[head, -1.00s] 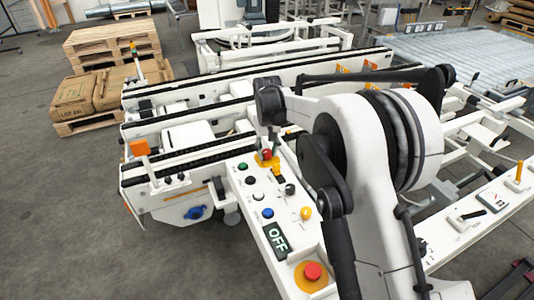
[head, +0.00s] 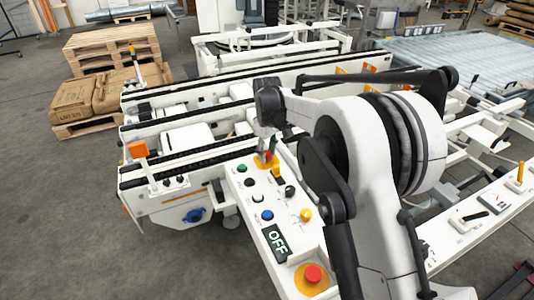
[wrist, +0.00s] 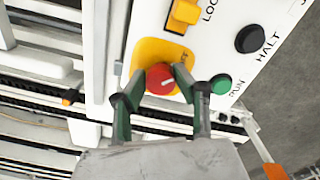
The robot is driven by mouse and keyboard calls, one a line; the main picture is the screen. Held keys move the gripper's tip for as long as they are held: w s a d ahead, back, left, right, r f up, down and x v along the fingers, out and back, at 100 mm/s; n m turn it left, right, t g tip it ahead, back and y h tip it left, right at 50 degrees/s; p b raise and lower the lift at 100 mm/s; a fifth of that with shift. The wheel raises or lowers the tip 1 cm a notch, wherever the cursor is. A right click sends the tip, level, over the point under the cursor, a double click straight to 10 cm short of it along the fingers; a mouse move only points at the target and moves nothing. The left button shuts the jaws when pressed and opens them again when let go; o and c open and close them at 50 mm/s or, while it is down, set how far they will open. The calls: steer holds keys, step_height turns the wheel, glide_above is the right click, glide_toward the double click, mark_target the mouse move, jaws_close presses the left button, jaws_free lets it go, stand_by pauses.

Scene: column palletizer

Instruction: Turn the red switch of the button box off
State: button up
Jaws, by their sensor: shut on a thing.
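The button box (head: 240,202) is a white sloping panel in the head view. Its red switch (wrist: 160,78) is a round knob with a pale mark, on a yellow plate (wrist: 148,50) in the wrist view. My gripper (wrist: 157,82) is shut on this switch, one green-padded finger on either side of it. In the head view, the red switch (head: 267,155) is small and partly hidden by my gripper at the far end of the panel.
Close by are a green button (wrist: 221,84), a black HALT button (wrist: 250,39) and a yellow LOCK switch (wrist: 183,14). A conveyor frame (head: 190,150) borders the panel's far end.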

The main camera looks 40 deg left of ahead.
mark_target(267, 154)
stand_by(0.3)
steer(key=o, duration=1.1)
steer(key=shift+r, duration=0.15)
step_height(267, 154, up, 12)
steer(key=shift+f, duration=0.1)
